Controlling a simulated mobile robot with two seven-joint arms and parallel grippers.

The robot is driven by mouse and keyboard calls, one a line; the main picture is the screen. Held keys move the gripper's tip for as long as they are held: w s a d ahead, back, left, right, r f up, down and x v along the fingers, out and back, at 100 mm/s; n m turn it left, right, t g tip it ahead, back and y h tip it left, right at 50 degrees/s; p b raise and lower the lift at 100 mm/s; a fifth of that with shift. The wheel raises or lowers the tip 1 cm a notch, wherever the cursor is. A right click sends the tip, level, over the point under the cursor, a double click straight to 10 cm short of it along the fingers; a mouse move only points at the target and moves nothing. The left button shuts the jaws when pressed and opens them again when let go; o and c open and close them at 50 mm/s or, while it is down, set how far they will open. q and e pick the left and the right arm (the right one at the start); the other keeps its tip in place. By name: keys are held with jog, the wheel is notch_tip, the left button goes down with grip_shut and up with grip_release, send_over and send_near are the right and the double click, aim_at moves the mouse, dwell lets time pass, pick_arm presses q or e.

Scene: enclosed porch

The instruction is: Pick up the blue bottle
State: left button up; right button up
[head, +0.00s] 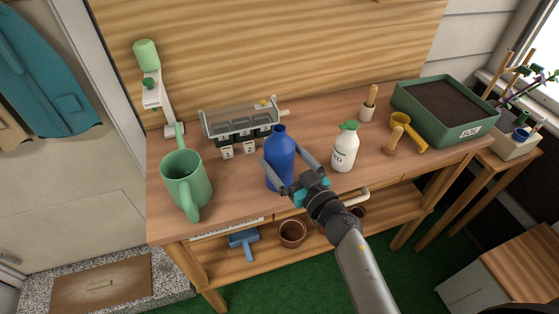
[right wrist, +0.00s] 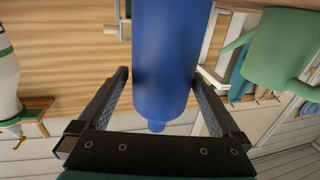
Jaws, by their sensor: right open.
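The blue bottle (head: 280,157) stands upright on the wooden workbench near its front edge, in the middle of the head view. It also fills the upper middle of the right wrist view (right wrist: 162,65). My right gripper (head: 288,165) is open, with one finger on each side of the bottle. In the right wrist view the fingers (right wrist: 160,92) flank the bottle, with a visible gap at least on the left side. Part of the bottle's lower body is hidden behind the gripper in the head view. My left gripper is not in view.
A green watering can (head: 184,180) stands left of the bottle, and a white spray bottle (head: 344,150) stands to its right. Behind is a rack with numbered tags (head: 240,125). A green soil tray (head: 445,108) sits at the right end. Pots stand on the shelf below.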

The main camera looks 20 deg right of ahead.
jog(key=shift+b+x, duration=0.3)
jog(key=shift+x, duration=1.95)
jog(key=shift+a+r, duration=0.1)
jog(key=shift+r, duration=0.05)
jog(key=shift+c, duration=0.2)
jog(key=c, duration=1.4)
